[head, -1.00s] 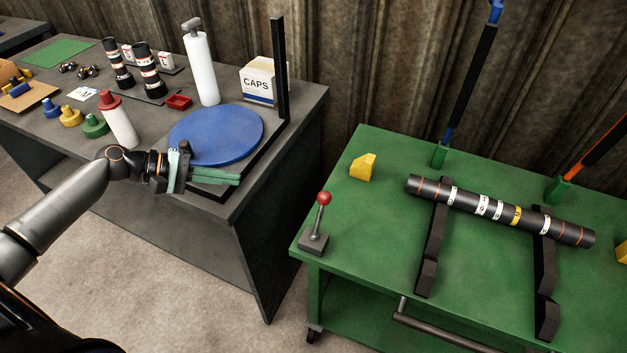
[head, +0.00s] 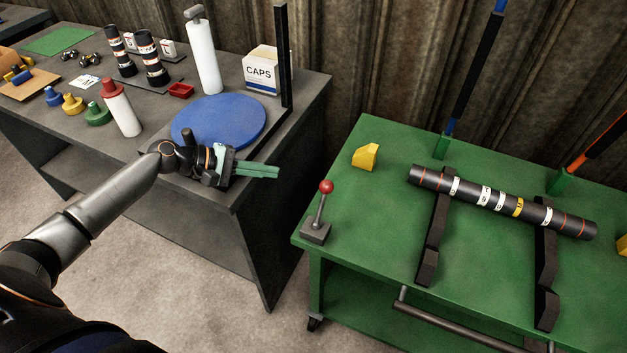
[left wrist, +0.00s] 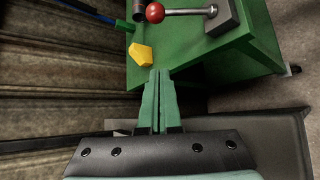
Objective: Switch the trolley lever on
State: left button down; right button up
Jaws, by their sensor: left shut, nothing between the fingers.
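The trolley lever (head: 321,208) stands at the near left corner of the green trolley (head: 385,165). It has a red ball knob on a metal rod over a grey base, and the rod leans slightly. My left gripper (head: 277,172) is shut and empty, with its green fingers pointing right toward the trolley, over the edge of the grey bench. It is apart from the lever, to its left. In the left wrist view the lever's red knob (left wrist: 155,12) shows beyond the closed fingertips (left wrist: 160,74). My right gripper is not in view.
A driveshaft (head: 500,202) lies on two black cradles on the trolley, with a yellow block (head: 366,157) near the lever. The grey bench (head: 250,200) holds a blue disc (head: 218,121), a black post (head: 283,60) and a CAPS box (head: 263,72). A gap separates bench and trolley.

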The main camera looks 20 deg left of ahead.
aim_at(323, 202)
pick_arm(q)
jog(key=w+d+f+p, duration=0.2)
jog(key=w+d+f, duration=0.1)
jog(key=d, duration=0.7)
jog(key=shift+w, duration=0.25)
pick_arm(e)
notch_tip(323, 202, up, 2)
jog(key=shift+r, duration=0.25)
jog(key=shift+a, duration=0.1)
